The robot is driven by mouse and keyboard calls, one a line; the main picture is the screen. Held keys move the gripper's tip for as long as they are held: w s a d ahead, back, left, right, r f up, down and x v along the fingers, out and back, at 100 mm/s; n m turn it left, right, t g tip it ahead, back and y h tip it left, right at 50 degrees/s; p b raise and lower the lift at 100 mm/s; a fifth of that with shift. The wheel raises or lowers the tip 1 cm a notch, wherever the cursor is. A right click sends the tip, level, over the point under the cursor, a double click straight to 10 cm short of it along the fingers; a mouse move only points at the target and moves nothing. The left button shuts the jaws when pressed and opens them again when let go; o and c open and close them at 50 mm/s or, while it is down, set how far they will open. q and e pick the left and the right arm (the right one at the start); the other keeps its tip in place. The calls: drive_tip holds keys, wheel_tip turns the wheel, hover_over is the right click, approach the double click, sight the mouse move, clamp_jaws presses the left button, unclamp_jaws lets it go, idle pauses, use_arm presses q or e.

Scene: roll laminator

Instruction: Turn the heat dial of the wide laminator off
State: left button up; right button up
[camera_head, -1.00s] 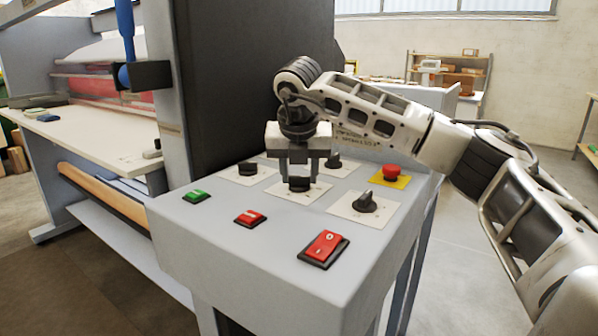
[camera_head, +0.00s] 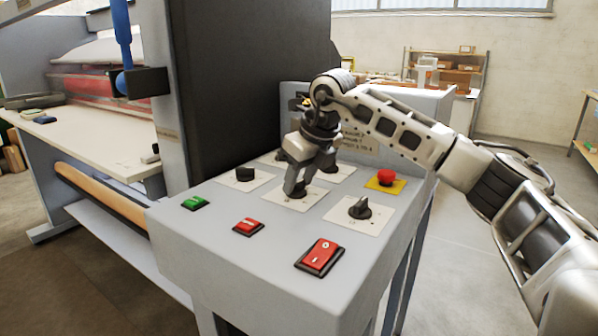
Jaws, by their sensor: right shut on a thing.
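The control console (camera_head: 230,270) of the wide laminator has a sloped grey top with several black dials on white plates. My right gripper (camera_head: 300,185) points down at the middle dial (camera_head: 298,193) and is shut on it. The gripper's fingers cover most of this dial, so its pointer direction is hidden. Its white plate (camera_head: 284,200) shows around it. The labels are too small to read, so I cannot tell from print which dial is heat. My left gripper is not in view.
Other dials stand close by at the left (camera_head: 245,174) and front right (camera_head: 360,208). A red emergency button (camera_head: 386,177) on yellow, a green button (camera_head: 195,202), a red button (camera_head: 248,226) and a red rocker switch (camera_head: 320,256) surround them. A dark panel (camera_head: 250,80) rises behind.

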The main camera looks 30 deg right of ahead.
drive_tip(key=shift+d+r+n+y+p, duration=0.1)
drive_tip(key=shift+n+y+p, duration=0.4)
drive_tip(key=shift+n, duration=0.5)
drive_tip(key=o, duration=1)
drive_tip(key=v, duration=1.5)
drive_tip(key=shift+r, duration=0.45)
